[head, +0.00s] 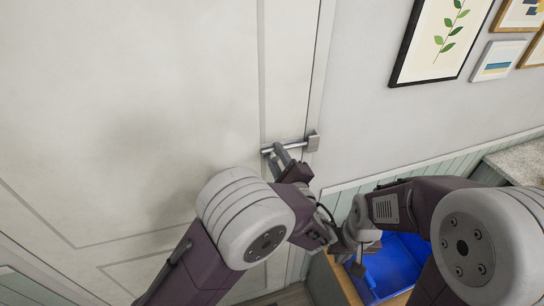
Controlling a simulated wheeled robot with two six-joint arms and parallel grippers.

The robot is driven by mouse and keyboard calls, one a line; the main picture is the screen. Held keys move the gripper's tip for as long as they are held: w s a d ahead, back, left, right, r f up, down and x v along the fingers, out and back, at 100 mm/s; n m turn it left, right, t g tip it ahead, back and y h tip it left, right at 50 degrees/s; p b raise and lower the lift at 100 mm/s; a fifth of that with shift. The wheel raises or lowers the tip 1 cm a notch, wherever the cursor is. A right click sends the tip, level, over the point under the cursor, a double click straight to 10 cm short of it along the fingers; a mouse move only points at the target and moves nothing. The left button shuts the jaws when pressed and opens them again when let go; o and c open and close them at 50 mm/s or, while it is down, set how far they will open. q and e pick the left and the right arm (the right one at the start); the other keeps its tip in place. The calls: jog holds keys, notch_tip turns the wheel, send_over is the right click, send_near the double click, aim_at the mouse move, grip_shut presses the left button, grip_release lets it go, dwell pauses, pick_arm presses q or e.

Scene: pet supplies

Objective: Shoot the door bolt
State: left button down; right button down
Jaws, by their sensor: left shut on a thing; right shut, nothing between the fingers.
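The metal door bolt (297,146) lies nearly level across the right edge of the pale door (150,100). Its bar appears to reach the keeper (313,141) on the door frame. My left gripper (277,153) is at the left part of the bolt, shut on it; the fingers and wrist hide the exact part held. My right gripper (358,268) is shut and empty, low and right of the door, above a blue bin.
The blue bin (398,262) stands at the lower right, partly hidden by my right arm. A speckled counter (522,160) is at the right edge. Framed pictures, including a leaf print (441,40), hang on the grey wall. The space before the upper door is clear.

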pick_arm(q)
jog(key=c, duration=1.4)
grip_release()
jog(key=shift+w+d+r+h, duration=0.1)
jog(key=shift+d+r+h, duration=0.2)
jog(key=shift+d, duration=0.15)
jog(key=shift+c, duration=0.2)
jog(key=shift+o, duration=0.9)
jog(key=shift+w+d+f, duration=0.1)
jog(key=shift+d+f, duration=0.05)
jog(key=shift+d, duration=0.1)
jog(key=d+b+v, duration=0.1)
jog(key=b+v, duration=0.3)
jog(key=v, duration=0.4)
jog(key=shift+d+f, duration=0.25)
pick_arm(e)
jog(key=shift+w+d+f, duration=0.1)
jog(key=shift+d+f, duration=0.05)
jog(key=shift+f, duration=0.55)
jog(key=shift+w+d+f, duration=0.1)
jog(key=shift+d+f, duration=0.05)
jog(key=shift+f, duration=0.6)
jog(key=shift+w+d+f, duration=0.1)
jog(key=shift+d+f, duration=0.05)
jog(key=shift+f, duration=0.55)
